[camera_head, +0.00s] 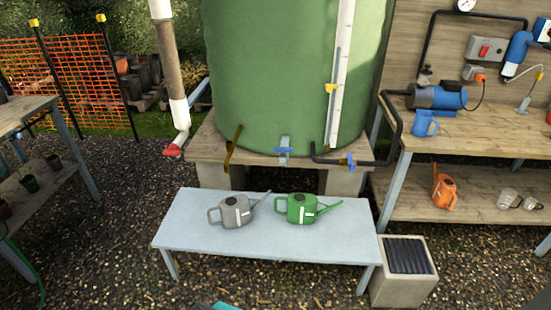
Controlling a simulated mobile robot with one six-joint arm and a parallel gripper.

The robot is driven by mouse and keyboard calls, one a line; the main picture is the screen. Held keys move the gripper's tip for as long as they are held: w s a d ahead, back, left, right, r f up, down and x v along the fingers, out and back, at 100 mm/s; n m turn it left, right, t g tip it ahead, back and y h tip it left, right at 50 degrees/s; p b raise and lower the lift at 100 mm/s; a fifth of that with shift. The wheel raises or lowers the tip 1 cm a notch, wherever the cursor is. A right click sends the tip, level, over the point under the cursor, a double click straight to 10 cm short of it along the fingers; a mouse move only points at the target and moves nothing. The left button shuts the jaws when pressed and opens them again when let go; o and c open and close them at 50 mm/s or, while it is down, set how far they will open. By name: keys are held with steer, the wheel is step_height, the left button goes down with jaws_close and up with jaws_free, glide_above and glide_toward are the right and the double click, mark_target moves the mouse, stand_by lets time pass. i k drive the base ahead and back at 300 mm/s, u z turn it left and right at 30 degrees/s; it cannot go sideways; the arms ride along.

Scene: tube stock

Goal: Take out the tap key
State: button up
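A large green tank (270,70) stands on a wooden platform (215,153). At its foot, in the middle, is a grey tap fitting (284,141) with a blue cross-piece (283,150) on it. The cross-piece may be the tap key, but it is too small to tell. A second blue handle (350,163) is on the dark pipe (375,162) to its right. My gripper is not clearly in view. A small teal and dark part shows at the bottom edge, and I cannot tell what it is.
A grey bench (175,225) stands before the tank, with a grey watering can (233,212) and a green watering can (301,208) on it. A stone block with a dark grate (410,255) is at its right end. Gravel (110,260) is clear at front left.

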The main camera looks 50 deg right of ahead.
mark_target(282, 150)
steer(key=z, duration=0.15)
steer(key=i, duration=0.95)
steer(key=u, duration=0.05)
